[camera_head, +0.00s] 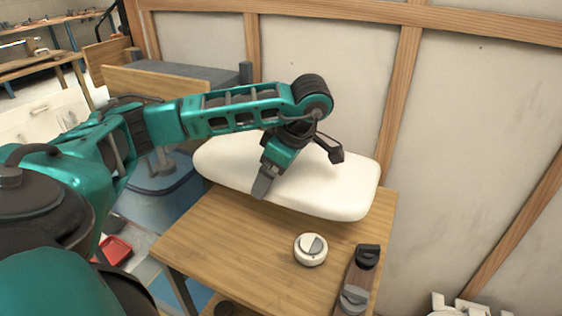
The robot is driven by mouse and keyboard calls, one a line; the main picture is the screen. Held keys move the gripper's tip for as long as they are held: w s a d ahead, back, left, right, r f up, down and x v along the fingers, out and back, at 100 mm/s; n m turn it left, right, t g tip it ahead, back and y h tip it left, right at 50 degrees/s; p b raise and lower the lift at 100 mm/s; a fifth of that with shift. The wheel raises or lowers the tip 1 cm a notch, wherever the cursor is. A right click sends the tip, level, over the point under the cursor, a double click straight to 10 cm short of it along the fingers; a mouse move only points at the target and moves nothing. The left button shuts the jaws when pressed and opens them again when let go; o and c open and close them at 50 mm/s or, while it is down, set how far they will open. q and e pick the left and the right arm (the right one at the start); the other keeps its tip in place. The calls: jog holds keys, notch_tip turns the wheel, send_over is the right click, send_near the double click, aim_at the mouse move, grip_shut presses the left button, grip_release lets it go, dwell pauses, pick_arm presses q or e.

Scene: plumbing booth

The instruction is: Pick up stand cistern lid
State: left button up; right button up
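The white cistern lid (333,187), a long slab with rounded corners, lies at the back of the wooden stand (240,243). Its left end reaches out past the stand's left edge. My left arm comes in from the left and crosses above the lid, hiding part of its middle. My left gripper (263,186) points down at the lid's front edge. Its dark finger overlaps the lid in view; whether it touches or grips it cannot be told. My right gripper is not in view.
A round white flush button (311,249) with a grey part sits on the stand's front. A wood-framed wall panel (320,60) stands close behind. A red tray (114,249) is low at the left.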

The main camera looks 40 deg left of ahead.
pick_arm(q)
jog(key=s+d, duration=0.3)
jog(key=s, duration=0.9)
jog(key=shift+d, duration=0.4)
jog(key=shift+r, duration=0.1)
